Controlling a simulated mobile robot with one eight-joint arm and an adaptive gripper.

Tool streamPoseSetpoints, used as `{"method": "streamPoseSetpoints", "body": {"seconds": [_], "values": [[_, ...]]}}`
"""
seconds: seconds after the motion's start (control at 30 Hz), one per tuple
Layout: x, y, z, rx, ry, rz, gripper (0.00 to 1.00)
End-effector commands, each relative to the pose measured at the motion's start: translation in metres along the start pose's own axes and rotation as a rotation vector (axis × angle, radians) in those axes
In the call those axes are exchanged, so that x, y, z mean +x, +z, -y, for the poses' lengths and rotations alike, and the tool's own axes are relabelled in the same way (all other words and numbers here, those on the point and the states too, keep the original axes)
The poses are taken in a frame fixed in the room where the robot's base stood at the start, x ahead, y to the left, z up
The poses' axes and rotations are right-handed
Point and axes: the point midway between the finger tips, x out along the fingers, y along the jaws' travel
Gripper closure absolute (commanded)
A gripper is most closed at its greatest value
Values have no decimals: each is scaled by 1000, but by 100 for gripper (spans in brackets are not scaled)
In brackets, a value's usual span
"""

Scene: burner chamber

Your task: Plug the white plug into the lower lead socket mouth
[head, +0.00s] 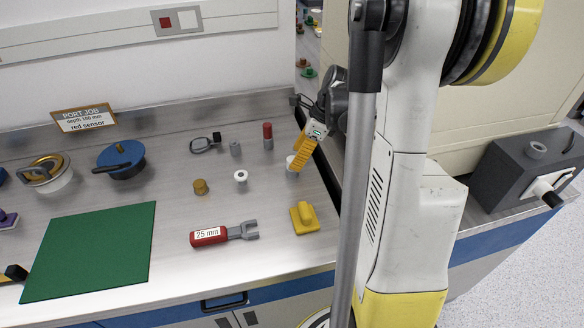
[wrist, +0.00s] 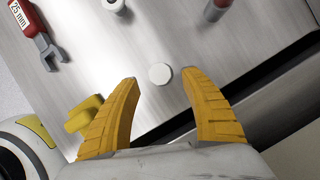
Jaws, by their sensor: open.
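The white plug (head: 291,174) stands on the metal bench, partly hidden behind my gripper in the head view. In the wrist view its round white top (wrist: 160,74) lies between my two yellow fingertips, and neither finger visibly touches it. My gripper (wrist: 161,79) is open and empty; in the head view my gripper (head: 293,169) points down at the plug. How far the fingertips are above the plug is hard to tell. I cannot make out a lower lead socket mouth in either view.
Near the plug are a white-topped piece with a dark hole (head: 240,178), a red-topped cylinder (head: 267,136), a brass piece (head: 200,187), a yellow block (head: 304,218) and a red-handled 25 mm fork (head: 225,234). A grey box (head: 515,170) stands at right. A green mat (head: 92,250) lies left.

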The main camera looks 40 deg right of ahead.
Motion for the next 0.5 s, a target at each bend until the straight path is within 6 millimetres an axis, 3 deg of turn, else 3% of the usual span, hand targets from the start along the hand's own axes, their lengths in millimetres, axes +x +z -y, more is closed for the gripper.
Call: {"method": "streamPoseSetpoints", "body": {"seconds": [0.03, 0.17, 0.4, 0.43, 0.5], "values": [[13, 1, 1, -3, 1, 0, 46], [32, 1, 1, -1, 0, 0, 46], [33, 2, 1, -1, 0, 0, 46], [33, 2, 1, -1, 0, 0, 51], [33, 2, 1, -1, 0, 0, 72]]}}
